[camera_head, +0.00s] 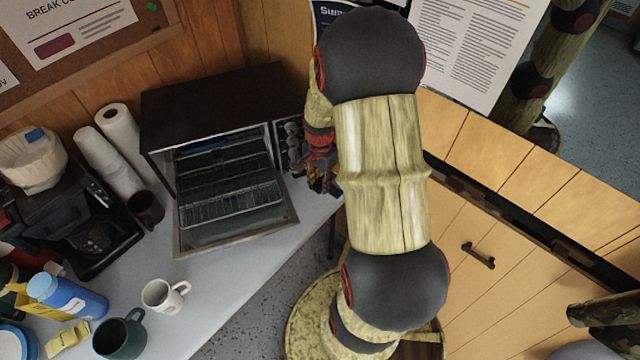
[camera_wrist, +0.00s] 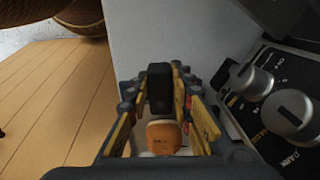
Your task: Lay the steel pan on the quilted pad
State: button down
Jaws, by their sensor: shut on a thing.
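My gripper (camera_head: 322,172) is low beside the right, knobbed side of the toaster oven, near the worktop's edge. In the wrist view my gripper (camera_wrist: 157,90) is shut on a small black and orange-brown piece (camera_wrist: 165,137) between its fingers. I cannot tell what this piece belongs to. No steel pan and no quilted pad can be made out in either view; my arm covers much of the middle of the head view.
The toaster oven (camera_head: 215,90) stands with its door (camera_head: 235,215) down and wire racks showing. Its knobs (camera_wrist: 290,110) are close right of my gripper.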

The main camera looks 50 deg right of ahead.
jog(key=shift+f, duration=0.1)
jog(key=c, duration=1.7)
grip_release()
jog(key=shift+o, duration=0.6)
notch_tip(320, 180, up, 12)
jog(key=p, duration=0.4)
jog(key=w+a+r+n+t, duration=0.2)
jog(key=a+r+n, duration=0.5)
jog(key=a+r, duration=0.55)
jog(key=s+a+r+n+t, duration=0.1)
jog(key=s+a+r+n, duration=0.3)
jog(key=a, duration=0.3)
jog(key=s+a+r+n+t, duration=0.2)
jog(key=s+a+r+n, duration=0.3)
jog(key=a+n, duration=0.2)
jog(key=shift+s+a+r+t, duration=0.15)
jog(key=shift+s+r+t, duration=0.1)
jog(key=shift+r+t, duration=0.1)
